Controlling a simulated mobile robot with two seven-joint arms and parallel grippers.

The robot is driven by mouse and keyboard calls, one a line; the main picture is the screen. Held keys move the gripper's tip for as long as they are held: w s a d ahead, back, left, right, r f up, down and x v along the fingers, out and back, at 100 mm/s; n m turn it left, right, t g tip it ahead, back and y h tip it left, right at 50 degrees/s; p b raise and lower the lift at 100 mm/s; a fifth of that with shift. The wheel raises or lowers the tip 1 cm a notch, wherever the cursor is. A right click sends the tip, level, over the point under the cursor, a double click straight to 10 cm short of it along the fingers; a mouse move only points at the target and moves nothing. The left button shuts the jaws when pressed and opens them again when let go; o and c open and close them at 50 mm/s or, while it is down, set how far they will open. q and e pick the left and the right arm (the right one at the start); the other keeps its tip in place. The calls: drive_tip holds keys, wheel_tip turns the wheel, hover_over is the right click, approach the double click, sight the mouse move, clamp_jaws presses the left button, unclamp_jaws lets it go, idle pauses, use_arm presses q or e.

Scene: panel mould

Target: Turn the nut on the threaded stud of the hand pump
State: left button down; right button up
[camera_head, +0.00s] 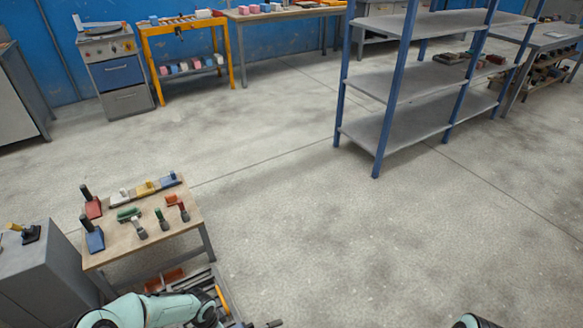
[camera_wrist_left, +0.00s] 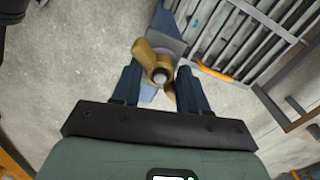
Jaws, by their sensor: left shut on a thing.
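In the left wrist view a brass-coloured winged nut (camera_wrist_left: 145,53) sits around the end of a dark stud (camera_wrist_left: 159,75). A blue-grey body (camera_wrist_left: 165,22), seemingly the hand pump, shows behind it. My left gripper (camera_wrist_left: 157,78) has its two dark fingers on either side of the nut and is shut on it. The nut's lower part is partly hidden between the fingers. In the head view my left gripper (camera_head: 262,324) is at the bottom edge, and I cannot make out the nut there. Only a piece of my right arm shows at the bottom; its gripper is out of view.
A slatted grey rack (camera_wrist_left: 235,35) with a yellow-orange strip lies beside the pump. A wooden-topped table (camera_head: 165,231) with several coloured tools stands at left, next to a grey cabinet (camera_head: 40,258). A blue-post shelf (camera_head: 400,80) stands farther back. The middle floor is clear.

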use_arm(q)
drive_tip(key=shift+m, duration=0.4)
drive_tip(key=shift+d+m+p, duration=0.1)
drive_tip(key=shift+m+p, duration=0.2)
drive_tip(key=shift+m, duration=1.4)
drive_tip(key=shift+m, duration=0.9)
drive_tip(key=shift+d+m+p, duration=0.1)
drive_tip(key=shift+m+p, duration=0.2)
drive_tip(key=shift+m, duration=0.6)
drive_tip(key=m, duration=0.3)
drive_tip(key=shift+c, duration=2.2)
unclamp_jaws()
drive_tip(key=shift+d, duration=0.1)
